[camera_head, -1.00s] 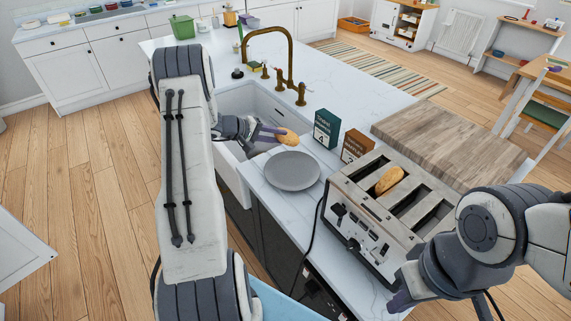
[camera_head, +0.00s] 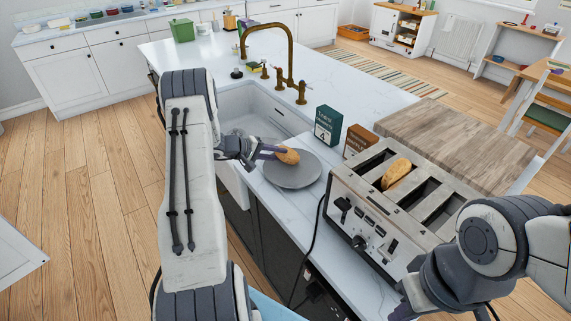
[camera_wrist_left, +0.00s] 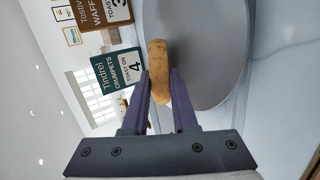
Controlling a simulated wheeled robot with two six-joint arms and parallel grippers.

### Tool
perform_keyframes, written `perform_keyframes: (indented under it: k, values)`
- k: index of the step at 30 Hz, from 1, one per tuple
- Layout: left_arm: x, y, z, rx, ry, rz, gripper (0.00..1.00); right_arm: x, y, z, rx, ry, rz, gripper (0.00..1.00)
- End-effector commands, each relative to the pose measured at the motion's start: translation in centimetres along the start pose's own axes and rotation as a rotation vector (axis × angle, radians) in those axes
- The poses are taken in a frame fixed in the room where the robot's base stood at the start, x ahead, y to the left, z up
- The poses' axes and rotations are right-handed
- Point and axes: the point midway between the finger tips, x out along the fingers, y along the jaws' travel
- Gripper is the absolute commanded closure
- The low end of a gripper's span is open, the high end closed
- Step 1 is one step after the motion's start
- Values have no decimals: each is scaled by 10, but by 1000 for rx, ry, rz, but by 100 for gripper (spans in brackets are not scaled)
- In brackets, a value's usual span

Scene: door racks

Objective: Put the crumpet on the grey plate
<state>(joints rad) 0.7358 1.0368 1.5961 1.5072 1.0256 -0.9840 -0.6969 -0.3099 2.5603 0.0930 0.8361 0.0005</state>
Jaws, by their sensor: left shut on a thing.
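My left gripper (camera_head: 270,151) is shut on a round golden crumpet (camera_head: 288,156). In the head view the crumpet overlaps the far left part of the grey plate (camera_head: 292,175). In the left wrist view the crumpet (camera_wrist_left: 158,72) is held on edge between the purple fingers, with the plate (camera_wrist_left: 215,45) behind it. I cannot tell whether it touches the plate. The plate lies on the white counter between sink and toaster. My right gripper (camera_head: 402,308) shows only in part at the bottom, and its fingers cannot be made out.
A four-slot toaster (camera_head: 400,212) with a bread item (camera_head: 396,173) in one slot stands right of the plate. A green crumpets box (camera_head: 327,125) and a brown waffles box (camera_head: 358,141) stand behind. The sink (camera_head: 262,108) lies to the left. A cable hangs in front.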

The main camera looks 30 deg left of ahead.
Motion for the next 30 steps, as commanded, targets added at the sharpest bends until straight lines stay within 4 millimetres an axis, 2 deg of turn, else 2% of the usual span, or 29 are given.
perform_keyframes:
  k: [5,6,7,17,30]
  values:
    - [-1,1,0,0,0,0,100,-1,0,0,0,0,0,100]
    - [0,1,0,0,0,0,62,-1,0,0,0,0,0,100]
    - [0,1,0,0,0,0,54,-1,0,0,0,0,0,100]
    - [-2,1,0,0,1,0,54,-1,0,0,0,0,0,100]
    - [-52,1,-1,-1,3,0,54,-5,0,0,0,0,0,100]
